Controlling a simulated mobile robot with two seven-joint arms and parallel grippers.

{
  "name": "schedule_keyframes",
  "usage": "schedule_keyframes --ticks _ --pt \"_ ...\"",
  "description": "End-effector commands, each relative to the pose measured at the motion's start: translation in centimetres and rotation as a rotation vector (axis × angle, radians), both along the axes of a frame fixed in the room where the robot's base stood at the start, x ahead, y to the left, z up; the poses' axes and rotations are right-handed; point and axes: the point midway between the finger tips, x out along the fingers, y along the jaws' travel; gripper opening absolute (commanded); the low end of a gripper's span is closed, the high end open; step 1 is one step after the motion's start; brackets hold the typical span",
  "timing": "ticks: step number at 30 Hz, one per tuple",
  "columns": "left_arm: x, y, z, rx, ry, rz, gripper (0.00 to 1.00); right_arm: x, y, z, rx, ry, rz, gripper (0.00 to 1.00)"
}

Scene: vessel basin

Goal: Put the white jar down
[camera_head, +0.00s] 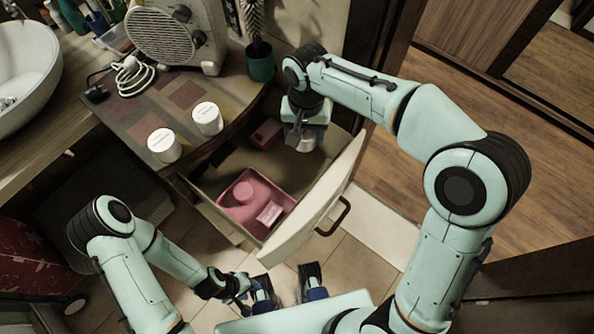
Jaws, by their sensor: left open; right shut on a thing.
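My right gripper (299,133) points down over the back right part of the open drawer (213,186). It is shut on a pale thing that looks like a white jar (314,139), mostly hidden by the gripper. I cannot tell whether that jar touches the drawer bottom. Two more white jars with lids stand upright on the counter to the left, one nearer (163,146) and one farther (207,118). My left gripper (287,289) is open and empty, low in front of the drawer.
A pink tray (283,198) with small pink items lies in the drawer, and a small pink box (267,133) lies farther back. The drawer front (318,203) stands out toward me. A heater (178,35), a coiled cable (132,76) and a plant pot (260,62) are on the counter.

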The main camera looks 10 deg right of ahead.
Motion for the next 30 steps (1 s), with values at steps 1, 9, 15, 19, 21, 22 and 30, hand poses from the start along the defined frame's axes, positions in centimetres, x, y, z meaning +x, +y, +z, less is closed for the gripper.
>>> schedule_keyframes --ticks 1,9,15,19,21,22,30 --pt "-0.1 0.0 -0.4 0.001 0.002 0.0 0.43 -0.1 -0.1 -1.8 -0.003 0.007 0.0 0.3" --pt "-0.3 0.0 -1.4 0.0 0.005 0.001 0.43 -0.1 -0.1 -8.8 -0.001 0.006 0.0 0.3" --pt "-0.2 0.0 -1.6 0.0 -0.001 0.001 0.43 0.0 0.0 -11.4 0.001 0.002 -0.001 0.3" --pt "-0.2 0.0 -1.6 0.001 -0.001 0.001 0.43 0.0 0.0 -12.2 0.0 0.001 -0.001 0.3" --pt "-0.2 0.0 -1.7 0.001 -0.002 0.002 0.43 -0.1 -0.1 -13.0 -0.001 0.003 0.0 0.3" --pt "-0.2 0.0 -1.8 0.001 -0.004 0.001 0.43 -0.1 -0.1 -13.4 -0.002 0.005 0.0 0.3" --pt "-0.1 0.0 -2.0 0.001 -0.008 0.003 0.43 0.0 0.0 -16.0 0.001 0.0 -0.001 0.3"
